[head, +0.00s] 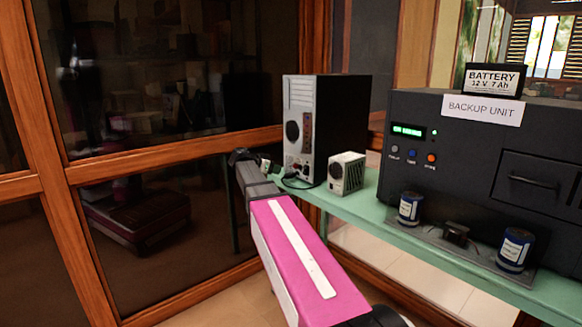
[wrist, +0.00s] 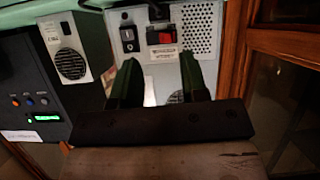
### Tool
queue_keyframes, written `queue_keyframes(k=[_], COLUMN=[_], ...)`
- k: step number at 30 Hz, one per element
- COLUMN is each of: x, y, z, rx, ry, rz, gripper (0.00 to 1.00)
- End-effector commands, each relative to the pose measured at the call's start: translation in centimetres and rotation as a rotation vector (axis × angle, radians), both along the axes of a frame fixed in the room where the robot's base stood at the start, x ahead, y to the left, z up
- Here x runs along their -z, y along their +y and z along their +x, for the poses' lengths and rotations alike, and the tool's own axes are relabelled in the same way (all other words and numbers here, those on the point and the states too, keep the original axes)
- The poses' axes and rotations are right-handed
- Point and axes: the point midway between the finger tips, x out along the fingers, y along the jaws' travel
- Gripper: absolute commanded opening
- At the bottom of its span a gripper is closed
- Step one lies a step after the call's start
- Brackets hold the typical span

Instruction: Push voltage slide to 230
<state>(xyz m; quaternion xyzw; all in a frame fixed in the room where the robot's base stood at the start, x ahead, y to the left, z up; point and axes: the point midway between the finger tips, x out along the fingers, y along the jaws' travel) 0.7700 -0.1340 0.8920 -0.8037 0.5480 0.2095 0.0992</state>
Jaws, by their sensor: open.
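A grey computer tower (head: 325,120) stands upright on the green shelf, its back panel partly facing me. In the wrist view, which is upside down, the tower's back panel (wrist: 199,47) shows a red slide (wrist: 160,36) in a dark housing, a black rocker switch (wrist: 127,38) and a small white label (wrist: 164,53). My gripper (wrist: 158,68) is open, its two dark fingers apart and pointing at the panel, with the red slide in line with the gap. Nothing is between the fingers. Contact cannot be told. In the head view my gripper (head: 243,156) is small, left of the tower's base.
A small light box with a fan grille (head: 346,173) stands close right of the tower. The black backup unit (head: 460,180), battery (head: 492,79) and two blue cylinders (head: 410,208) (head: 515,249) occupy the green shelf's (head: 366,205) right side. Wood-framed glass (head: 150,80) is on the left.

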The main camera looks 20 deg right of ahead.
Motion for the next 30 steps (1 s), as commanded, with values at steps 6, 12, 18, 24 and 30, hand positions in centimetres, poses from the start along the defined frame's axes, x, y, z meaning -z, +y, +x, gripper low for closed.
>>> queue_keyframes(k=[6, 12, 18, 24, 30], x=[-2.9, -1.8, -0.4, 0.7, 1.1], y=[-0.8, -3.1, -6.2, -8.6, -9.7], z=[1.4, 2.2, 3.4, 4.2, 4.6], rx=[0.041, 0.043, 0.042, 0.041, 0.041], ry=[-0.093, -0.092, -0.091, -0.091, -0.091], rz=[-0.042, -0.041, -0.041, -0.040, -0.040], gripper=[0.40, 0.40, 0.40, 0.40, 0.40])
